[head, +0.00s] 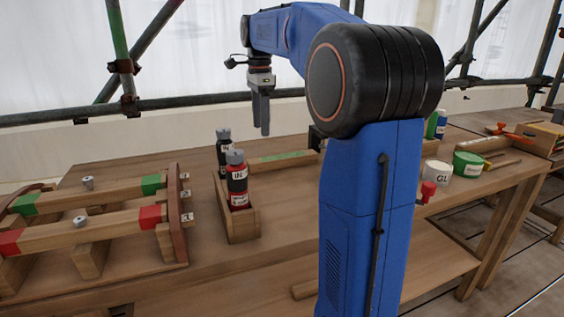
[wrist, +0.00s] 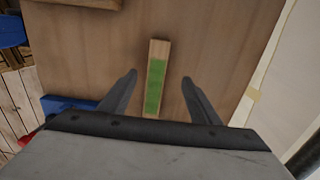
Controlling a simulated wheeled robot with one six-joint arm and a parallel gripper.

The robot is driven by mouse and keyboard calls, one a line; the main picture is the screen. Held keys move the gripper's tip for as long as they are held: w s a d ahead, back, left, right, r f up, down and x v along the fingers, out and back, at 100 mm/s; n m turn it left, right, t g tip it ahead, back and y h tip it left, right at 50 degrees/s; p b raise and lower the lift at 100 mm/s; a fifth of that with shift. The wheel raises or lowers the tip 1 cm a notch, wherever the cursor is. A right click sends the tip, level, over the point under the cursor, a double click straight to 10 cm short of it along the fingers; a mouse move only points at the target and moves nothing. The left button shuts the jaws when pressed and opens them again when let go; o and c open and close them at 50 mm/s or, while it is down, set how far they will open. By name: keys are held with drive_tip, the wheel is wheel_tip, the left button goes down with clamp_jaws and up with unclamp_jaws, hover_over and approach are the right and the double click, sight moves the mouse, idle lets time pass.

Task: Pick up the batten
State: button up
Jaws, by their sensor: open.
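A wooden batten with a green painted stretch (head: 275,159) lies on the bench behind the wooden bottle tray, its right part meeting my arm's outline in the head view. In the wrist view the batten (wrist: 156,80) lies lengthwise between the fingers, with bare wood at its far end. My gripper (head: 263,133) points down above the bench, apart from the batten. In the wrist view my gripper (wrist: 159,78) is open, one finger on each side of the batten, with nothing held.
A rack (head: 180,220) at left carries bars with green and red ends. A white tub (head: 437,173) and green tub (head: 467,163) stand at right. Scaffold poles (head: 60,112) run behind the bench.

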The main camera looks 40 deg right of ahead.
hover_over(264, 159)
drive_tip(key=f, duration=0.7)
drive_tip(key=shift+w+a+f, duration=0.1)
drive_tip(key=shift+w+a, duration=0.05)
drive_tip(key=shift+a, duration=0.05)
drive_tip(key=shift+s+d+f, duration=0.1)
drive_tip(key=shift+s+f, duration=0.05)
drive_tip(key=shift+f, duration=1.2)
drive_tip(key=shift+s+d+f, duration=0.1)
drive_tip(key=shift+f, duration=1.25)
drive_tip(key=shift+c, duration=0.6)
drive_tip(key=c, duration=1.2)
drive_tip(key=shift+r, duration=0.15)
drive_tip(key=shift+c, duration=0.2)
wheel_tip(264, 159, up, 18)
